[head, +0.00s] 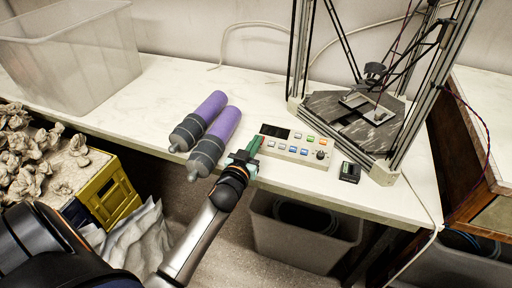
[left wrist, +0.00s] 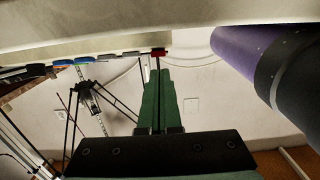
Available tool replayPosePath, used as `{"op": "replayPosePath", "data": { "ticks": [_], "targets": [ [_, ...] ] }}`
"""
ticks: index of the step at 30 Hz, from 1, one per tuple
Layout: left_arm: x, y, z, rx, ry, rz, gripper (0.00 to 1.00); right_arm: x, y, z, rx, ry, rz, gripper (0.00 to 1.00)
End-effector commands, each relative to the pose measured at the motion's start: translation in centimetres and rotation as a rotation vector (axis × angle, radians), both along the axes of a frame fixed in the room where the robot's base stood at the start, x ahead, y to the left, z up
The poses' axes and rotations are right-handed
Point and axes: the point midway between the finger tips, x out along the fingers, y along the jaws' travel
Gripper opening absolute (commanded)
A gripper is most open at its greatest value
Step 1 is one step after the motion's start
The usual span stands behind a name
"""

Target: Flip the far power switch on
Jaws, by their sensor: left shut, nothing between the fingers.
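A cream control box (head: 293,150) with a dark display, coloured buttons and a black knob lies near the table's front edge. I cannot tell which of its parts is the far power switch. In the left wrist view, a small red piece (left wrist: 158,51) shows at the tip of my fingers, beside a row of blue and grey button edges. My left gripper (head: 256,145) is shut and empty at the box's left end. Its green fingers also show in the left wrist view (left wrist: 160,78). Whether they touch the box is unclear. My right gripper is out of view.
Two purple-and-grey cartridges (head: 216,139) lie left of my gripper. A delta printer frame (head: 296,60) stands behind right. A small dark device (head: 350,172) sits at the front. A clear bin (head: 75,65) stands at the back left. The table's middle back is clear.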

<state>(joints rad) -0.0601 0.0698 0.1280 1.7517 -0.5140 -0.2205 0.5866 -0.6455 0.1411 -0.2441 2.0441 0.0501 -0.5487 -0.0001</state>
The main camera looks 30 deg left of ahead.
Motion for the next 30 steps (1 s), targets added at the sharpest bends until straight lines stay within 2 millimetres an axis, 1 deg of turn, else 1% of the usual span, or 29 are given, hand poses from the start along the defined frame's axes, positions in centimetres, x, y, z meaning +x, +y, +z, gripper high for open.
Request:
{"op": "replayPosePath", "data": {
  "ticks": [1, 3, 14, 18, 26, 30],
  "targets": [
    [0.1, 0.0, -0.5, -0.001, 0.000, 0.000, 0.00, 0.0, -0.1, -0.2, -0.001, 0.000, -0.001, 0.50],
    [0.1, 0.0, -0.7, 0.000, -0.001, -0.001, 0.00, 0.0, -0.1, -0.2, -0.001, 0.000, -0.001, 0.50],
    [0.1, 0.0, -0.9, -0.001, -0.001, -0.001, 0.00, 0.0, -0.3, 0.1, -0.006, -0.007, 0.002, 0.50],
    [0.2, 0.1, -2.0, -0.003, 0.000, 0.001, 0.00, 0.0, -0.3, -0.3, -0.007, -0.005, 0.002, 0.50],
    [0.2, 0.1, -1.7, -0.001, 0.003, 0.000, 0.00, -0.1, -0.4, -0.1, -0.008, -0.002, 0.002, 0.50],
    [0.4, 0.1, -0.5, 0.000, 0.001, -0.001, 0.00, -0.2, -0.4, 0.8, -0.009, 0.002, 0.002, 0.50]
  ]
}}
